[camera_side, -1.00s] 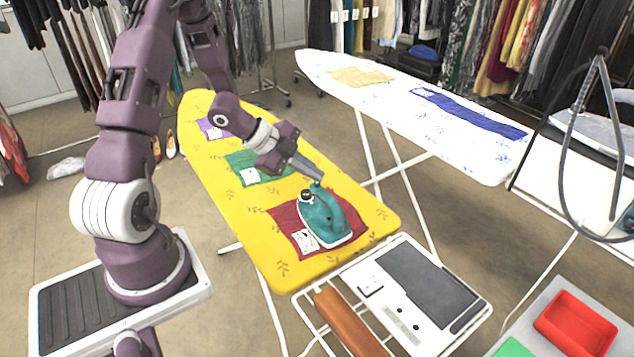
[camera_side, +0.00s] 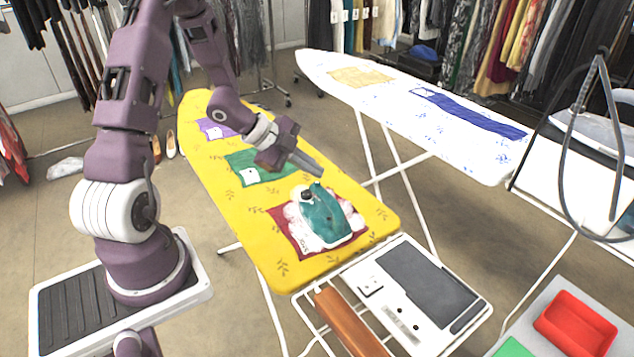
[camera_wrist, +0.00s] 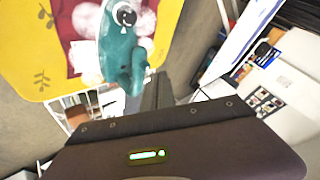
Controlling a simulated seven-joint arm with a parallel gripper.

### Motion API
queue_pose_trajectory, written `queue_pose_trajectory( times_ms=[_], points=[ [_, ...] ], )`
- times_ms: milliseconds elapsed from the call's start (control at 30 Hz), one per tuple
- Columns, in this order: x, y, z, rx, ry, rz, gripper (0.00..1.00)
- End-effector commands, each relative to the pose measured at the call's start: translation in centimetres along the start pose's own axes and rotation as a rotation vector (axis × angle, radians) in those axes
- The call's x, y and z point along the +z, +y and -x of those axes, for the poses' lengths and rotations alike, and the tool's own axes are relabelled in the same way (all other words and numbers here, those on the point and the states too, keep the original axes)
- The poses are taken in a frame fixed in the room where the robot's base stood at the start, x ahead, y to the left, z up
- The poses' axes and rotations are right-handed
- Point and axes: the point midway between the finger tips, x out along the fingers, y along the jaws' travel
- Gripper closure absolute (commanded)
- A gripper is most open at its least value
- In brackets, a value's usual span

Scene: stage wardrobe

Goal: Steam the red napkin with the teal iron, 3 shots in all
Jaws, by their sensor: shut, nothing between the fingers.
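The teal iron (camera_side: 322,215) stands on the red napkin (camera_side: 283,225), near the front end of the yellow ironing board (camera_side: 250,262). White steam puffs surround the iron's base and cover much of the napkin. The iron also shows in the wrist view (camera_wrist: 122,45), with the red napkin (camera_wrist: 75,22) and white puffs around it. My gripper (camera_side: 318,172) is shut and empty. Its tips are just above the top rear of the iron, and no clear contact shows.
A green cloth (camera_side: 255,165) and a purple cloth (camera_side: 213,128) lie farther up the yellow board. A white board (camera_side: 440,130) carries a blue cloth and a yellow cloth. A white panel with a dark pad (camera_side: 427,283) and a red tray (camera_side: 575,322) stand front right.

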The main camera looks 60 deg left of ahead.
Motion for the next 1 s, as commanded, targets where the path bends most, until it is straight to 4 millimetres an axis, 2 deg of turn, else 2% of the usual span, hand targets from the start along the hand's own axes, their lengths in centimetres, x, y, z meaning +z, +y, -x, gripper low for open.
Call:
queue_pose_trajectory(
  times_ms=[333, 800, 1000],
  points=[
    [-0.1, -0.1, 0.2, 0.000, 0.000, -0.001, 1.00],
    [-2.4, -2.4, 3.2, -0.002, 0.000, -0.004, 1.00],
    [-2.6, -2.6, 3.6, 0.000, 0.000, 0.000, 1.00]
  ],
)
